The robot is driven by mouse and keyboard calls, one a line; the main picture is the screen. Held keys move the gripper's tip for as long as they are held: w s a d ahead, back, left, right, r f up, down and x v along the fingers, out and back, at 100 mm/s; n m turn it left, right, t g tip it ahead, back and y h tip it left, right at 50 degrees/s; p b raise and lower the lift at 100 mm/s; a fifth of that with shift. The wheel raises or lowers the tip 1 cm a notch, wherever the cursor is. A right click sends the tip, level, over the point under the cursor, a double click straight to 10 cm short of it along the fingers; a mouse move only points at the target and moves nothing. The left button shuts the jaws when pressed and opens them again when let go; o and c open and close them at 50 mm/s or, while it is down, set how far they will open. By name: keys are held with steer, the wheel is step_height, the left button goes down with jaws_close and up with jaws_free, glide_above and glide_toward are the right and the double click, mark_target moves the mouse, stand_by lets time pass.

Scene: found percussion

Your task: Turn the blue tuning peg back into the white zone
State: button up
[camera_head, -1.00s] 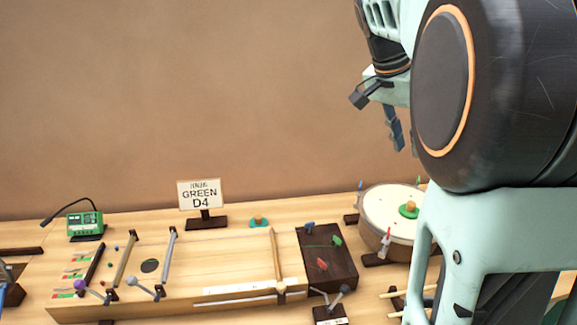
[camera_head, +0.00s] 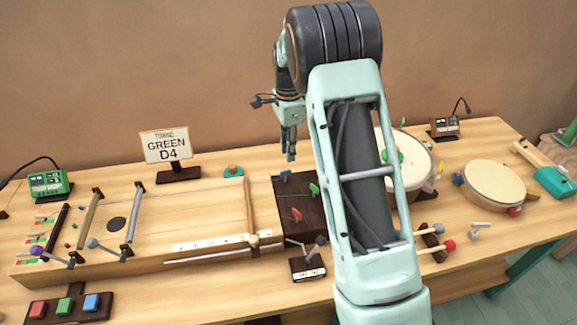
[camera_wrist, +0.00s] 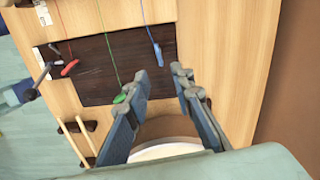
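The blue tuning peg (camera_head: 285,174) stands near the back edge of the dark peg block (camera_head: 292,236) at the right end of the wooden string instrument. It also shows in the wrist view (camera_wrist: 157,54), beyond the fingertips, with a string running to it. My gripper (camera_head: 290,157) points down just above and behind the blue peg, apart from it. In the wrist view its fingers (camera_wrist: 162,80) are spread with nothing between them. A green peg (camera_head: 314,189) and a red peg (camera_head: 297,215) sit on the same block. I cannot make out a white zone around the blue peg.
A round drum (camera_head: 412,168) stands right of the peg block, partly behind my arm. A sign reading GREEN D4 (camera_head: 167,146) and a green tuner box (camera_head: 43,183) stand at the left. A wooden bar (camera_head: 249,212) crosses the instrument left of the block.

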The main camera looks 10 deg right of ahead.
mark_target(286, 173)
step_height(286, 173, down, 7)
steer(key=shift+f, duration=0.1)
stand_by(0.3)
jaws_close()
